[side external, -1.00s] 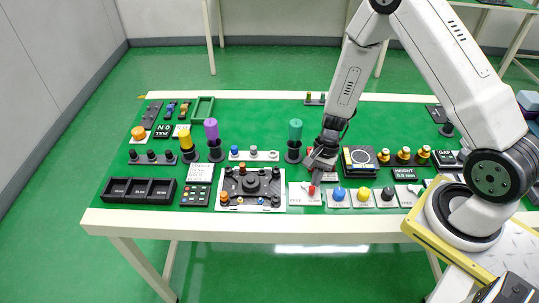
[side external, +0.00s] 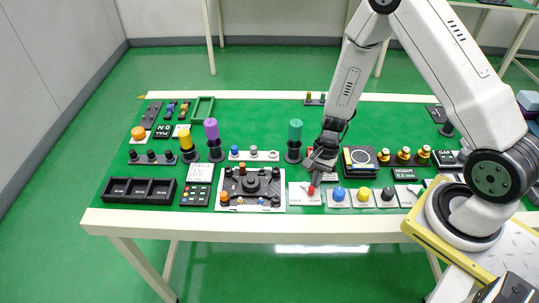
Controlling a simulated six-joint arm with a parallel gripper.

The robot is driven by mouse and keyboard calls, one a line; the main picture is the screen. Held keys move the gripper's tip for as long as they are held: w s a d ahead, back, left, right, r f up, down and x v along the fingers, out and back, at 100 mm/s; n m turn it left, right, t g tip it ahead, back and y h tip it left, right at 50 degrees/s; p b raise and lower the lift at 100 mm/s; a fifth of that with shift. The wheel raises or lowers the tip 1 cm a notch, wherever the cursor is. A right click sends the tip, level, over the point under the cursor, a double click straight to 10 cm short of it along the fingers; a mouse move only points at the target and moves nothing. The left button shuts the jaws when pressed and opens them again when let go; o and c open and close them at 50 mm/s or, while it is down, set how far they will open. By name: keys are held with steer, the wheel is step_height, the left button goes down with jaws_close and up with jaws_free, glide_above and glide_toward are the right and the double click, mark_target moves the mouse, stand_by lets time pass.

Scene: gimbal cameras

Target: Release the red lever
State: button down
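The red lever (side external: 311,190) stands on a white labelled plate (side external: 299,198) near the front edge of the table, right of centre. My gripper (side external: 315,174) points down directly at the red lever from behind and above, and its fingertips are at or very near the red knob. The fingers are small and dark here, so I cannot tell whether they are closed on the knob or only beside it.
Blue (side external: 339,194), yellow (side external: 364,194) and dark (side external: 388,194) knobs on plates stand in a row to the right. A black square device (side external: 359,160) is close behind. A teal cylinder (side external: 295,133) stands left of my arm. A white fixture board (side external: 280,207) lies to the left.

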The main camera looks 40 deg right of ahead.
steer(key=shift+s+a, duration=0.15)
steer(key=shift+a, duration=0.25)
steer(key=shift+s+a, duration=0.15)
steer(key=shift+a, duration=0.7)
steer(key=shift+w+d, duration=0.65)
steer(key=shift+d, duration=0.1)
steer(key=shift+s+d, duration=0.1)
steer(key=shift+d, duration=0.1)
